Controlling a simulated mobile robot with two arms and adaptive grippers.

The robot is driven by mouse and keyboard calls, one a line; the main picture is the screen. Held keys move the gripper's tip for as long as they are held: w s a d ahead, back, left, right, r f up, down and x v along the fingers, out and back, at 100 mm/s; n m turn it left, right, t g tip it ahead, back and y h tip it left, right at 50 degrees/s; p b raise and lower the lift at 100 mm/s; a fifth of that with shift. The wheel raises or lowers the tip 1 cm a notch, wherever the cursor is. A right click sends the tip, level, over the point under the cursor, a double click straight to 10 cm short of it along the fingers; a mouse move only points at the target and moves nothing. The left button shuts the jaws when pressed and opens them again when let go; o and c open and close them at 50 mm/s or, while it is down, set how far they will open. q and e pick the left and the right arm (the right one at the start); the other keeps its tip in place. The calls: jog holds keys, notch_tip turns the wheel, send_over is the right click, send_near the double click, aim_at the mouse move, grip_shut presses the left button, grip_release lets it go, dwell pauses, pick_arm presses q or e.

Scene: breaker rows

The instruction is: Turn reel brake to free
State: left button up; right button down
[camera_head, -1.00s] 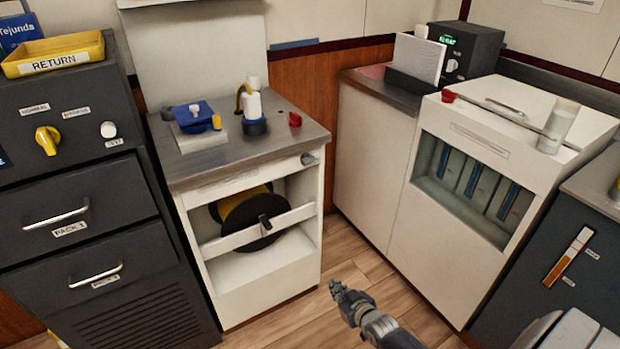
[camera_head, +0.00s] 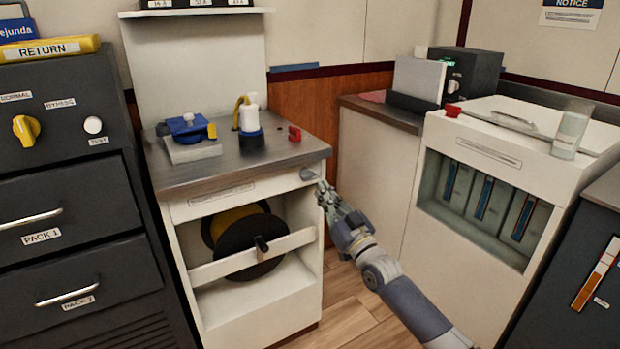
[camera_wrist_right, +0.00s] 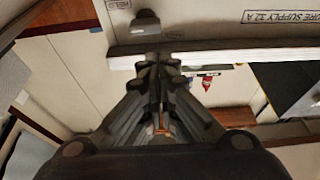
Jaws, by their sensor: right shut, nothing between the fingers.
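A small grey knob (camera_head: 308,174), likely the reel brake, is on the upper right front of the white reel cabinet (camera_head: 240,312). Its setting is too small to read. My right gripper (camera_head: 323,189) is shut and empty, just below and right of the knob. In the right wrist view its closed fingers (camera_wrist_right: 160,62) point toward a grey knob-like part (camera_wrist_right: 145,22). I cannot tell whether they touch. My left gripper is out of view.
The cabinet's metal top holds a blue clamp-like device (camera_head: 190,127), a white bottle (camera_head: 250,115) and a red item (camera_head: 294,133). A dark drawer unit (camera_head: 75,200) stands left and a white cabinet (camera_head: 480,200) right. Wooden floor (camera_head: 345,310) is open between cabinets.

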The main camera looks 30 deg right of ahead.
aim_at(309, 175)
jog(key=b+x, duration=0.1)
jog(key=x, duration=0.5)
jog(key=shift+w, duration=0.1)
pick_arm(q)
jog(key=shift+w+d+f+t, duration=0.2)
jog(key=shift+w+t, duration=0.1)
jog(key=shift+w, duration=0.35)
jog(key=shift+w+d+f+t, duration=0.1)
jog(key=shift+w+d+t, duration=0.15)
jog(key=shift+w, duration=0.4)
pick_arm(e)
jog(key=shift+w+r, duration=0.15)
jog(key=shift+w, duration=0.45)
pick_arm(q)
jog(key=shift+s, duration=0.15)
pick_arm(e)
jog(key=shift+a, duration=0.1)
jog(key=shift+n, duration=0.3)
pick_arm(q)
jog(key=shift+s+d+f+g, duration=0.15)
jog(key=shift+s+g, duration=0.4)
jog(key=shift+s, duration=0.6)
pick_arm(e)
jog(key=shift+n, duration=0.3)
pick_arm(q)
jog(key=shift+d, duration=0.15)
pick_arm(e)
jog(key=shift+a+y, duration=0.1)
jog(key=shift+y, duration=0.3)
